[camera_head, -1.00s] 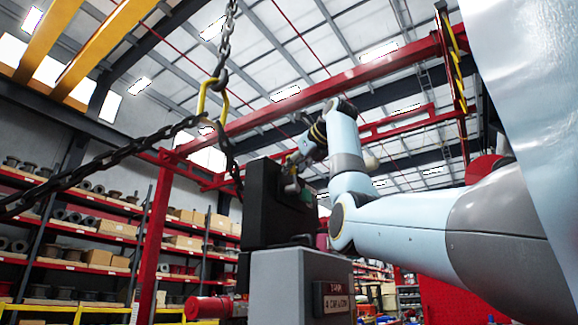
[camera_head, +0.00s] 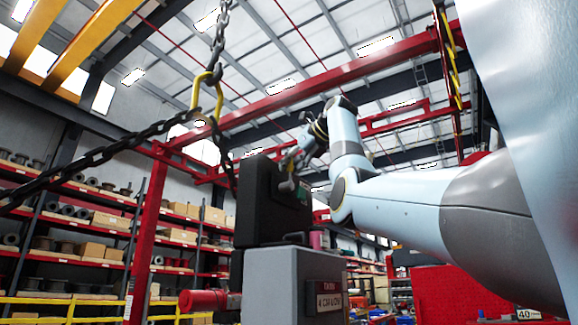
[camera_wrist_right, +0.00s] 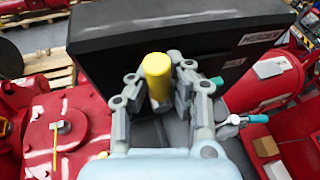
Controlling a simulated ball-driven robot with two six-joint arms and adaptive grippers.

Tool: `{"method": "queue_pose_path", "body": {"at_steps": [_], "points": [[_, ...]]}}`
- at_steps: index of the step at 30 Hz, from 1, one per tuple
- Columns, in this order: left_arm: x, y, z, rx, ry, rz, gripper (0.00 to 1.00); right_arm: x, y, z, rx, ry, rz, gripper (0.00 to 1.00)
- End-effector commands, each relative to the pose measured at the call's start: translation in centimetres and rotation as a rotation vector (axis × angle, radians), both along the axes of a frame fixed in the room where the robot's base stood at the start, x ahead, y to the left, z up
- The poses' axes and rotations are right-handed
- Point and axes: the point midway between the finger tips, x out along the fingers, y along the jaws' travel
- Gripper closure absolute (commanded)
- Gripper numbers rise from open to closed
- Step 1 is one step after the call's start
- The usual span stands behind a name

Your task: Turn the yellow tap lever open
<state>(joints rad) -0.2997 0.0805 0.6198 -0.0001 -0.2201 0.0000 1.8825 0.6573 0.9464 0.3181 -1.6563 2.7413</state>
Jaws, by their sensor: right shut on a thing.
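The yellow tap lever (camera_wrist_right: 157,76) stands up between the fingers of my right gripper (camera_wrist_right: 158,85) in the right wrist view. The gripper is shut on it, with one finger on either side. Behind the lever is a large black box (camera_wrist_right: 195,30). In the head view my right gripper (camera_head: 289,175) is at the right side of the black box (camera_head: 262,205), and the lever cannot be made out there. My left gripper does not show.
A grey box (camera_head: 283,290) stands below the black one, with a red cylinder (camera_head: 205,301) at its left. A dark chain (camera_head: 100,155) with a yellow hook (camera_head: 208,92) hangs close by. Red machine parts (camera_wrist_right: 70,125) surround the lever in the wrist view.

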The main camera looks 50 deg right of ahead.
Motion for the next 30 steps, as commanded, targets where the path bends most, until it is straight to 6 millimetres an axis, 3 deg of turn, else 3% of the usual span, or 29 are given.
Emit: {"method": "queue_pose_path", "body": {"at_steps": [1,2,8,20,30], "points": [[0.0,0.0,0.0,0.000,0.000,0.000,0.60,0.1,0.0,-0.2,0.002,0.006,0.000,1.00],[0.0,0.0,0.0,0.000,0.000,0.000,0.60,0.1,0.0,-0.2,0.002,0.006,0.000,0.84],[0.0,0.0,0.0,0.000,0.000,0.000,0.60,0.0,0.0,-0.2,0.001,0.004,0.000,0.58],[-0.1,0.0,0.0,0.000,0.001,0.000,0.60,-1.0,0.2,0.4,-0.002,-0.002,0.000,0.57],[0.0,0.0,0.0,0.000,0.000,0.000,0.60,-7.6,1.5,3.0,-0.001,-0.003,-0.002,0.57]]}}
